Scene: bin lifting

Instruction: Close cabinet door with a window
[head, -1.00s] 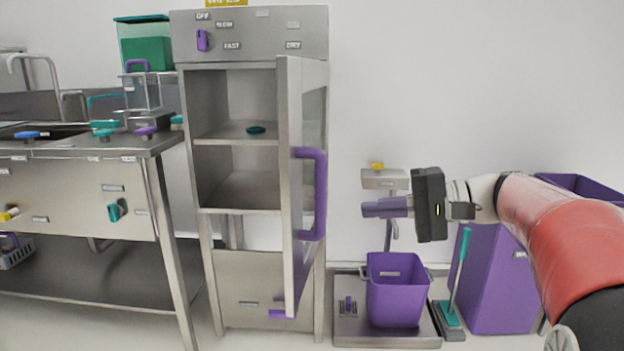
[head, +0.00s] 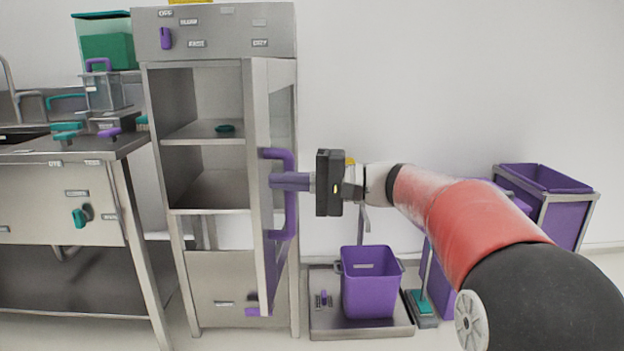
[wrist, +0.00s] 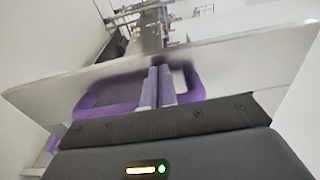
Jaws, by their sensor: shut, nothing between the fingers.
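The steel cabinet (head: 222,262) stands left of centre in the head view, with its two shelves exposed. Its door with a window (head: 256,190) stands open, swung out toward me and seen nearly edge-on. The door carries a purple handle (head: 287,215) on its right face. My gripper (head: 275,181) is shut and empty, its purple fingers pointing left at the handle area. In the wrist view the shut fingers (wrist: 158,85) overlap the handle (wrist: 110,95) loop, near the door (wrist: 200,55). Whether they touch the door or handle I cannot tell.
A steel counter (head: 60,190) is left of the cabinet. A purple bucket (head: 370,285) sits on a low platform (head: 362,328) to the right. A purple bin (head: 550,205) stands farther right behind my arm. A small green item (head: 225,128) lies on the upper shelf.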

